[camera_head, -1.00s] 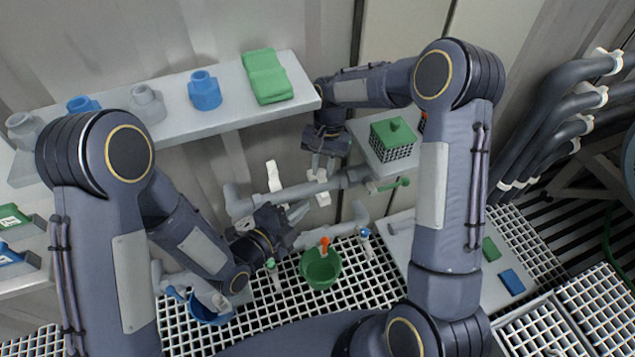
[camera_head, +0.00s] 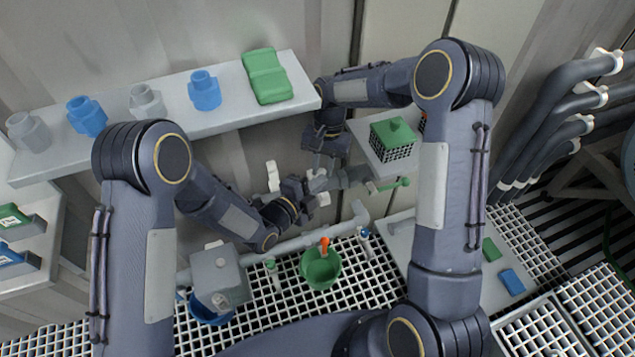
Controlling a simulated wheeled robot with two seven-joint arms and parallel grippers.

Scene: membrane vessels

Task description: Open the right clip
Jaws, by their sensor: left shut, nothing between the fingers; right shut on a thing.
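Two white clips sit on a grey pipe (camera_head: 345,178) near the wall. The left clip (camera_head: 272,176) is upright and clear of both grippers. The right clip (camera_head: 323,199) is mostly covered, with only its lower end showing. My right gripper (camera_head: 319,168) comes down from above and is shut at the upper part of the right clip; the exact contact is hidden. My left gripper (camera_head: 316,184) is shut and empty, right in front of the right clip, close below my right gripper. Whether it touches the clip cannot be told.
A lower grey pipe (camera_head: 285,247) runs beneath. A green bucket (camera_head: 320,268) and a blue bucket (camera_head: 205,314) are below, with a grey box (camera_head: 215,272) above the blue one. A shelf (camera_head: 180,128) with caps is at upper left. A green-lidded basket (camera_head: 392,140) stands at right.

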